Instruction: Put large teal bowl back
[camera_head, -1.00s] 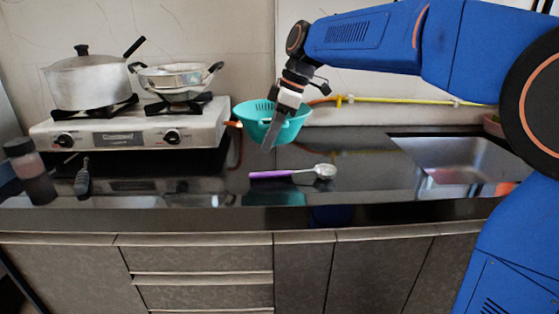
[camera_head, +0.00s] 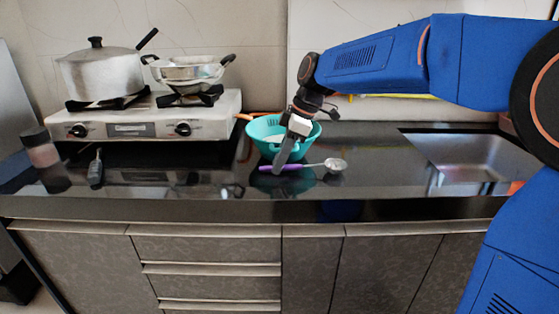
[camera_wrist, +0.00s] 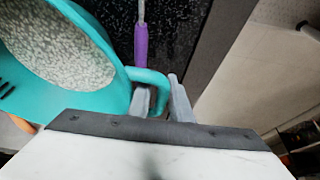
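The large teal bowl (camera_head: 260,140) has a holed rim and a loop handle. It is low over the counter, just behind the spoon; I cannot tell whether it touches the counter. My gripper (camera_head: 279,170) is at its near side, pointing down. In the wrist view the bowl (camera_wrist: 108,97) fills the left, with a pale speckled inside.
A purple-handled spoon (camera_head: 333,164) lies just in front of the bowl. The stove (camera_head: 150,125) with a pot (camera_head: 98,76) and a pan (camera_head: 186,74) stands left. A sink (camera_head: 465,160) is on the right. Clear counter (camera_head: 375,160) lies between spoon and sink.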

